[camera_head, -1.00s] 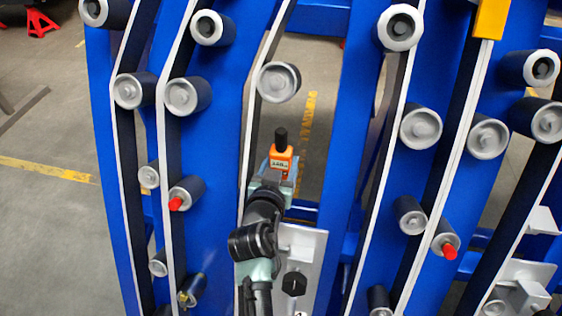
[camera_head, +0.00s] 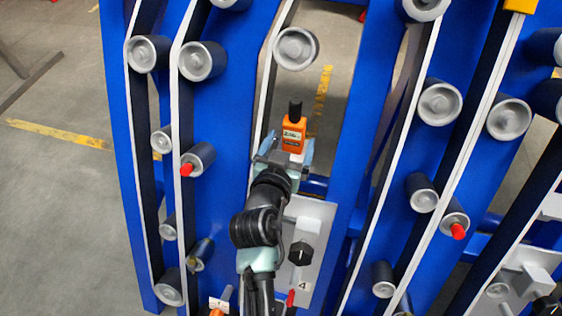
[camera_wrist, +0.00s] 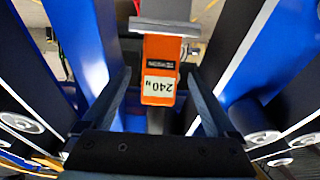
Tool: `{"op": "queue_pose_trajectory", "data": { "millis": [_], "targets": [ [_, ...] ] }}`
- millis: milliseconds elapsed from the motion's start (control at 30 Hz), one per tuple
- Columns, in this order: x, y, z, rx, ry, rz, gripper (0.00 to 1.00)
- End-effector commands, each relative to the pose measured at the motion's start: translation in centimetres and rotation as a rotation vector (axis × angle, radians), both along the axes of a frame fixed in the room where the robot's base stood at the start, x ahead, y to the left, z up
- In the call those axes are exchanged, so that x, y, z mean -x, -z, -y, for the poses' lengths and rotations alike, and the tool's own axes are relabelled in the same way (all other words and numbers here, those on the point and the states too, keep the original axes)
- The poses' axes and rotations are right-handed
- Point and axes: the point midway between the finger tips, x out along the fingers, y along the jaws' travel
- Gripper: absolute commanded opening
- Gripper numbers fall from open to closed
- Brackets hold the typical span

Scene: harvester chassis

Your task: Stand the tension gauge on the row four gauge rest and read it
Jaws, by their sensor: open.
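The tension gauge (camera_head: 293,133) is an orange block with a black top, upright in front of the gap between blue beams in the head view. In the wrist view the gauge (camera_wrist: 160,70) shows upside down; its white label reads 240 N. Its foot end meets a grey plate (camera_wrist: 165,25), which looks like the gauge rest; full seating is hard to tell. My gripper (camera_head: 286,150) is open just in front of the gauge. In the wrist view its fingers (camera_wrist: 158,100) stand on either side, with clear gaps to the gauge.
A grey panel (camera_head: 315,262) with a black knob (camera_head: 300,253) and a number 4 lies beside my arm. Blue beams with belts and grey rollers (camera_head: 296,48) stand close on both sides. A red-tipped roller (camera_head: 199,160) is to the left.

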Motion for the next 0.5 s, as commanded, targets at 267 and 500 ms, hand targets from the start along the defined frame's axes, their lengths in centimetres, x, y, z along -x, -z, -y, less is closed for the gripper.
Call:
{"op": "queue_pose_trajectory", "data": {
  "millis": [267, 500],
  "targets": [
    [5.2, -1.5, -1.1, 0.001, -0.001, 0.0, 0.92],
    [8.0, -2.5, -1.6, 0.0, -0.001, 0.002, 0.92]
  ]
}}
